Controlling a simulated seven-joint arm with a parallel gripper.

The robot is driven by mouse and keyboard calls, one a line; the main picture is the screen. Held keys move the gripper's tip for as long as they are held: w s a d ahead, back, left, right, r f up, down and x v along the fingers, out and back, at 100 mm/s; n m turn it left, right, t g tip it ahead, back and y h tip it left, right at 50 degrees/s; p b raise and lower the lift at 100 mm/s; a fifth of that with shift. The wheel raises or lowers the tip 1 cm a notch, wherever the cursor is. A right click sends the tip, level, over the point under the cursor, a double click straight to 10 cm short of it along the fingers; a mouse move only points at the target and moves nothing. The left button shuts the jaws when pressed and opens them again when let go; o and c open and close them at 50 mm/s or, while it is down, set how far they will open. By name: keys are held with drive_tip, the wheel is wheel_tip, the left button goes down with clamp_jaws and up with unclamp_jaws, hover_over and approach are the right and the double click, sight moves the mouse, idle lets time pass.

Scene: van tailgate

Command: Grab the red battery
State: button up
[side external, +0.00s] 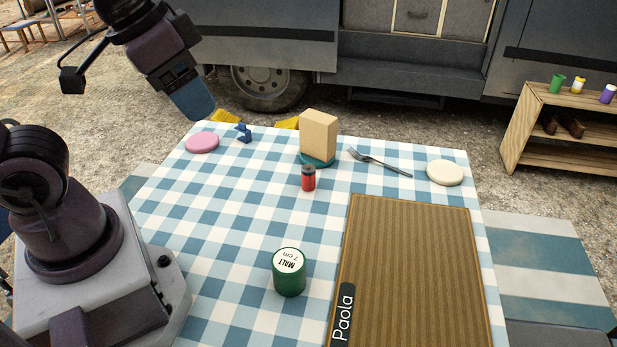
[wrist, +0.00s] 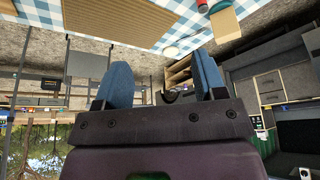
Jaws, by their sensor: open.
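The red battery (side external: 308,179) is a small red cylinder with a dark top. It stands upright on the checked table, in front of a tan block in the side view. A small part of it shows at the top edge of the wrist view (wrist: 202,5). My gripper (side external: 196,104) is raised above the far left edge of the table, well apart from the battery. In the wrist view its two blue fingers (wrist: 163,85) are spread with nothing between them.
A tan block (side external: 318,134) on a teal disc stands just behind the battery. A fork (side external: 380,163), a cream disc (side external: 444,173), a pink disc (side external: 202,142), a blue piece (side external: 243,133), a green MALT can (side external: 289,272) and a brown ribbed board (side external: 415,265) are around. The table's left middle is clear.

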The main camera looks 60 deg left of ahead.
drive_tip(key=w+d+f+m+g+y, duration=0.1)
drive_tip(key=w+f+m+g, duration=0.1)
drive_tip(key=w+f+g, duration=0.6)
drive_tip(key=m+t+y, duration=0.5)
drive_tip(key=m+y, duration=1.1)
drive_tip(key=y, duration=0.1)
approach(305, 166)
wheel_tip(305, 166, up, 7)
drive_tip(key=a, duration=0.3)
drive_tip(key=f, duration=0.5)
drive_tip(key=w+f, duration=0.1)
drive_tip(key=f, duration=0.2)
drive_tip(key=shift+a, duration=0.1)
drive_tip(key=a, duration=0.7)
drive_tip(key=shift+w+a, duration=0.2)
drive_tip(key=shift+r, duration=0.1)
drive_tip(key=c, duration=1.1)
drive_tip(key=shift+o, duration=0.2)
